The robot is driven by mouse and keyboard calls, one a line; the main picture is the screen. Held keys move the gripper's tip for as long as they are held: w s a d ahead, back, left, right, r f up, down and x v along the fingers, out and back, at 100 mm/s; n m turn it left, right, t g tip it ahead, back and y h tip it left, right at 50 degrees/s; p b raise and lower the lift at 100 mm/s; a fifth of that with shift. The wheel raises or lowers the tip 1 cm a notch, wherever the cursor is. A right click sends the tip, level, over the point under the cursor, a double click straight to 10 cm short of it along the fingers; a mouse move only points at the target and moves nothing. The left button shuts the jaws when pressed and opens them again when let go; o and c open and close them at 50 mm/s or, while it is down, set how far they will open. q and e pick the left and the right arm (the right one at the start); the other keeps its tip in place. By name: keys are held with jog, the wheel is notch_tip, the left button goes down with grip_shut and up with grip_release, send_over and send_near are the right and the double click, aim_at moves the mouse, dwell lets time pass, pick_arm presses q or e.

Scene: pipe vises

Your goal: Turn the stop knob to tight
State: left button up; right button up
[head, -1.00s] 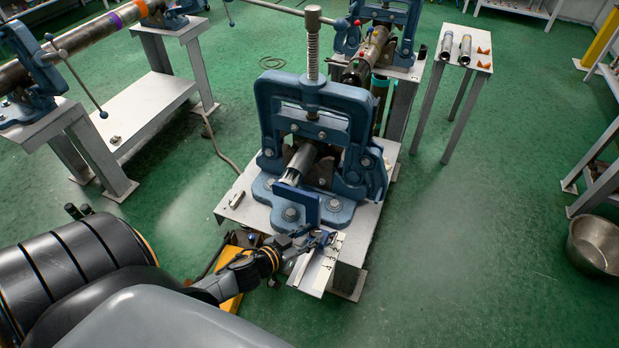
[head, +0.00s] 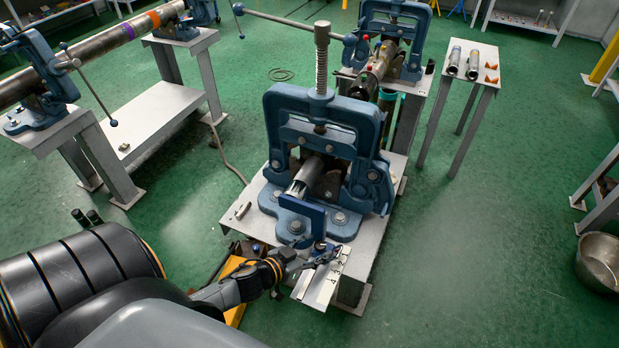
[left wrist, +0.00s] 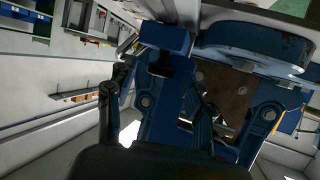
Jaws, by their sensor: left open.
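The blue stop plate (head: 301,213) stands upright in front of the end of a silver pipe (head: 305,178) held in the large blue vise (head: 322,110). A small dark knob (head: 320,246) sits below the plate, above a silver rail with scale marks (head: 319,284). My left gripper (head: 322,255) is at this knob, with its fingers open. In the left wrist view the blue stop (left wrist: 166,36) and dark knob (left wrist: 160,70) show ahead, between the open fingers of my left gripper (left wrist: 158,90). I cannot tell whether a finger touches the knob. My right gripper is not in view.
The vise stands on a grey metal bench (head: 385,238). A second vise (head: 393,40) is behind it, and another (head: 35,80) holds a long pipe at left. A small table (head: 470,85) holds short pipes. A metal bowl (head: 600,262) is on the floor at right.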

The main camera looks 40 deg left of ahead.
pick_arm(q)
jog(key=v, duration=1.2)
